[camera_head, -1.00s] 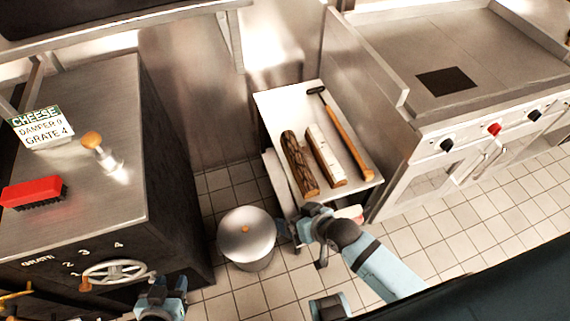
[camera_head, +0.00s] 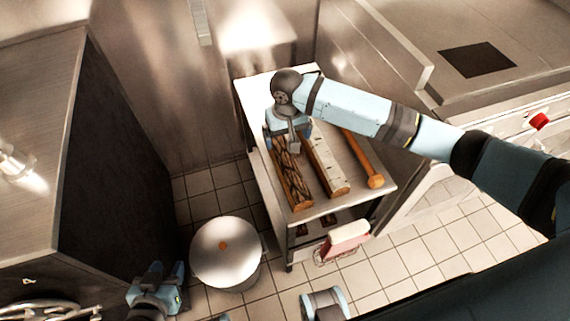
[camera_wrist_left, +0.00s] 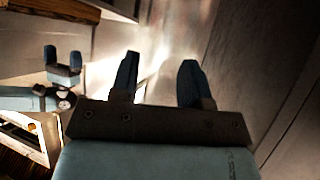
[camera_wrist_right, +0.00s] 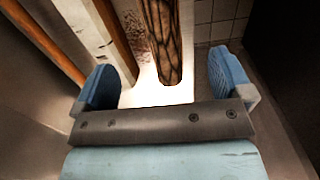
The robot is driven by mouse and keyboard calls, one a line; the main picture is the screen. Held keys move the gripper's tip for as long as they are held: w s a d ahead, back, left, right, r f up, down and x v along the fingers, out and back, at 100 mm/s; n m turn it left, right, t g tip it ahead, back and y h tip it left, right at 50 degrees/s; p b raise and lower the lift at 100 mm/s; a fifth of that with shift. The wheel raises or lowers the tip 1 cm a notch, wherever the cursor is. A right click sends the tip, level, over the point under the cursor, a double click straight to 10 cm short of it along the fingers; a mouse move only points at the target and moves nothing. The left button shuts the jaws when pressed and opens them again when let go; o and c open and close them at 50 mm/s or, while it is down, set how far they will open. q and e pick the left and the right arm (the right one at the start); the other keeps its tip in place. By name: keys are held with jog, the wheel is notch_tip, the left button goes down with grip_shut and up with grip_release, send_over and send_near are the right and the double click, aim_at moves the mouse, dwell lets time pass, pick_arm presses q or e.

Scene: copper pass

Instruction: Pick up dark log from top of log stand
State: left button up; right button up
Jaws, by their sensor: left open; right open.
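The dark log (camera_head: 291,181) has rough, cracked bark and lies lengthwise on the left of the log stand's top (camera_head: 325,203). My right gripper (camera_head: 288,142) is over the far part of the dark log, hiding its far end. In the right wrist view the dark log (camera_wrist_right: 162,40) points in between the open, empty fingers of the right gripper (camera_wrist_right: 165,88); I cannot tell whether they touch it. My left gripper (camera_head: 158,275) is open and empty, low at the left, away from the stand; its fingers also show in the left wrist view (camera_wrist_left: 160,80).
A pale log (camera_head: 326,165) lies just right of the dark log, and a wooden-handled mallet (camera_head: 364,160) lies right of that. A lidded metal bin (camera_head: 225,252) stands on the floor left of the stand. A griddle (camera_head: 470,95) stands at the right, and a dark-sided metal cabinet (camera_head: 110,150) at the left.

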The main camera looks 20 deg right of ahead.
aim_at(287, 157)
notch_tip(287, 157, down, 7)
jog(key=shift+r+b, duration=0.2)
jog(key=shift+b, duration=0.4)
jog(key=shift+f, duration=0.7)
notch_tip(287, 157, down, 4)
jog(key=shift+w+f+b, duration=0.15)
jog(key=shift+f+b, duration=0.1)
jog(key=shift+b, duration=0.7)
jog(key=shift+f, duration=0.15)
pick_arm(q)
jog(key=shift+w+d+f+t, duration=0.1)
jog(key=shift+d+t, duration=0.2)
jog(key=shift+d, duration=0.1)
jog(key=shift+p, duration=0.4)
jog(key=shift+r, duration=0.3)
pick_arm(e)
jog(key=shift+f, duration=0.2)
jog(key=shift+r, duration=0.1)
jog(key=c, duration=1.5)
pick_arm(q)
jog(key=shift+f, duration=0.1)
